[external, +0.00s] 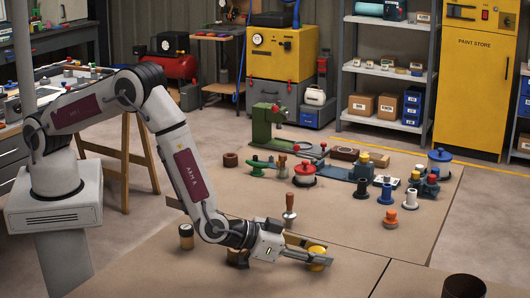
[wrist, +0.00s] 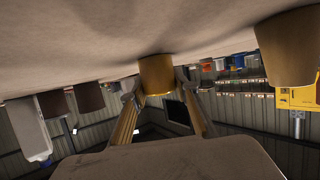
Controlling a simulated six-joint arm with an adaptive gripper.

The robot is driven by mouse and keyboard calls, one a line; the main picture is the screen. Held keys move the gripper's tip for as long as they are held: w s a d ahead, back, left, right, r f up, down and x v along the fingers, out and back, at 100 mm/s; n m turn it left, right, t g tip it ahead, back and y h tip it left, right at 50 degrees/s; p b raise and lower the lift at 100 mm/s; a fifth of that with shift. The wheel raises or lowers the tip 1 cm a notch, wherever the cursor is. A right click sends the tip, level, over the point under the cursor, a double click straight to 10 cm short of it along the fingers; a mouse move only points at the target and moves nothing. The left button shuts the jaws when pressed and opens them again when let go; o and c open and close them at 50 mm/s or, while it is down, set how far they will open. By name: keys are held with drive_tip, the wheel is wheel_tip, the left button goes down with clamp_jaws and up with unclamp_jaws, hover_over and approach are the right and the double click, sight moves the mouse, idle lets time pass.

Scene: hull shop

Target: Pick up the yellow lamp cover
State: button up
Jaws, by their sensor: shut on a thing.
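The yellow lamp cover (external: 317,251) is a small round yellow piece at the front of the brown table, right at the end of my arm. My gripper (external: 318,260) reaches it low and nearly level, with its fingers at the cover's sides. In the wrist view the cover (wrist: 156,76) stands between the two fingertips (wrist: 157,88), which are shut on it. It appears at the table surface there; I cannot tell whether it is clear of it. The fingers hide part of its sides.
A wooden-handled tool (external: 289,207) stands behind my gripper. A small jar (external: 186,236) stands left of my wrist, and a dark cup (external: 465,286) at the front right. Several tools and knobs, including an orange one (external: 390,219), crowd the table's back.

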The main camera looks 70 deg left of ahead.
sight(318, 250)
drive_tip(key=shift+r, duration=4.95)
drive_tip(key=shift+d, duration=0.1)
